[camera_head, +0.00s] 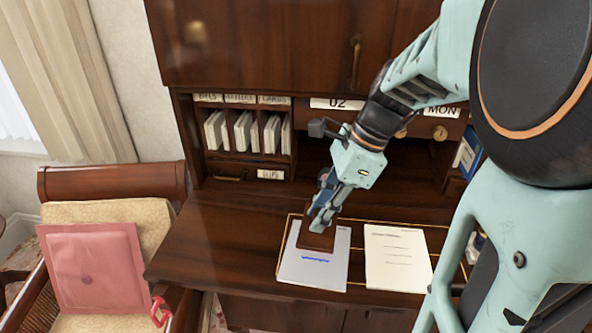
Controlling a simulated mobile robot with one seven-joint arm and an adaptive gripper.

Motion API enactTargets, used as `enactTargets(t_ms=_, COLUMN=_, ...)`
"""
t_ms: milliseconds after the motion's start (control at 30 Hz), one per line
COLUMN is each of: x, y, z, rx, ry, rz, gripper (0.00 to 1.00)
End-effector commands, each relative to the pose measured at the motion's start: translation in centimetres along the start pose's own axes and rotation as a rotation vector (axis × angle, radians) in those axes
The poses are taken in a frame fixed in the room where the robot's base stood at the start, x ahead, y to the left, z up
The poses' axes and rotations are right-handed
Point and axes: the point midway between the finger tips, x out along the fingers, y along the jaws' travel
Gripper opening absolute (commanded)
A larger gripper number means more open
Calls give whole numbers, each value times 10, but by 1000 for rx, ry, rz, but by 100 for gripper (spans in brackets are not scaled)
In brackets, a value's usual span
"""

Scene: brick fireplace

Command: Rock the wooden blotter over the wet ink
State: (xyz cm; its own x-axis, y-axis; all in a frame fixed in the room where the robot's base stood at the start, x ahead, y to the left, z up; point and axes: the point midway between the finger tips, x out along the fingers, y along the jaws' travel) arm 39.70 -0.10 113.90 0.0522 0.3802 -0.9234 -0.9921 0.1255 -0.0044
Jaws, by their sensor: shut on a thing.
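My gripper (322,222) is shut on the wooden blotter (317,242), a dark brown block partly hidden by the fingers. The blotter is at the upper part of the left sheet of paper (318,277) on the desk. I cannot tell whether it touches the paper. A short line of blue ink (315,260) shows on that sheet, just below the blotter in the picture. Any ink under the blotter is hidden.
A cream page (397,258) with writing lies to the right. The dark desk top (220,236) is bare to the left. Pigeonholes with envelopes (242,132) stand behind. A chair with a pink cushion (92,268) is at the left, and a blue item (467,152) at the right.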

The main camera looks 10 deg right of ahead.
Motion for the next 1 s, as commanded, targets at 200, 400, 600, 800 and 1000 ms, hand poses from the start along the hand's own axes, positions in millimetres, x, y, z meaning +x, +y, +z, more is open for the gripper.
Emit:
enactTargets(t_ms=200, x=11, y=0, z=-5, rx=0, ry=0, rz=0, gripper=0)
enactTargets(t_ms=400, x=26, y=0, z=-11, rx=0, ry=0, rz=1, gripper=0)
enactTargets(t_ms=600, x=40, y=0, z=-17, rx=0, ry=0, rz=0, gripper=0)
enactTargets(t_ms=800, x=48, y=0, z=-20, rx=0, ry=0, rz=0, gripper=0)
enactTargets(t_ms=1000, x=48, y=0, z=-20, rx=0, ry=0, rz=0, gripper=0)
